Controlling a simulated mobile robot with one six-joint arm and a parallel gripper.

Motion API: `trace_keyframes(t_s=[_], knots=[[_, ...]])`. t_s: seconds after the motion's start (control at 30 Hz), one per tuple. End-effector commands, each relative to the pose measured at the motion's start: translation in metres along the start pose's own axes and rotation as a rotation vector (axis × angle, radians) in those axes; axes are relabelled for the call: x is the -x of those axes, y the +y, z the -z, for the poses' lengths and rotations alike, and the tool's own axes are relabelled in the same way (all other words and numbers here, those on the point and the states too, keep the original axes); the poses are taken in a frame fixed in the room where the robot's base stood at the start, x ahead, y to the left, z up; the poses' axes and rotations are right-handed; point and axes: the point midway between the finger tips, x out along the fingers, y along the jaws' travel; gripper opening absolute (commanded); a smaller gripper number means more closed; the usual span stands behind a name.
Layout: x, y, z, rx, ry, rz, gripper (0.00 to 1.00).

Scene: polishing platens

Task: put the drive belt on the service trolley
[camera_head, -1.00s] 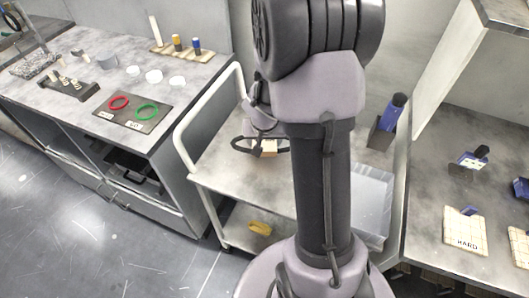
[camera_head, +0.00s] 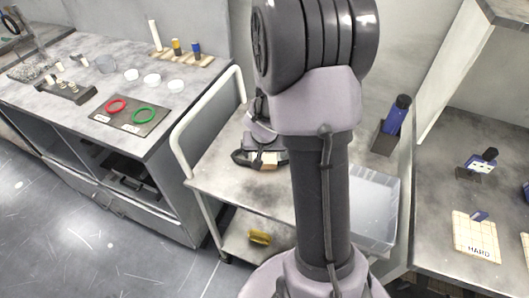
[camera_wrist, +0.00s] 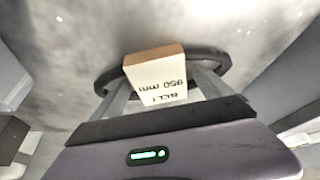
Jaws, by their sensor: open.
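The drive belt (camera_head: 240,158) is a black loop with a pale block-like tag (camera_head: 264,160). It is at the service trolley's top shelf (camera_head: 225,182), towards the back, and appears to lie on it. In the head view my own arm covers part of the trolley and the gripper's fingers are hard to make out.
The trolley's white handle rail (camera_head: 182,150) rises at its left. A grey tray (camera_head: 374,205) and a blue object in a dark holder (camera_head: 392,125) are at its right. A yellow item (camera_head: 259,237) is on the lower shelf. The left bench holds red (camera_head: 116,105) and green (camera_head: 144,115) rings.

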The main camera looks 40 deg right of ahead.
Motion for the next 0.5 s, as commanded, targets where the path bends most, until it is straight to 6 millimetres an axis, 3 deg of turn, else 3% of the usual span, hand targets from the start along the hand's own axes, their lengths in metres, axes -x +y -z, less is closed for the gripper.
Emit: trace_keyframes(t_s=[0.13,0.3,0.5], knots=[[0.022,0.0,0.003,-0.001,0.0,0.0,0.9],[0.075,0.0,0.005,-0.001,0.003,0.001,0.9],[0.116,0.0,0.004,0.001,0.001,0.001,0.9]])
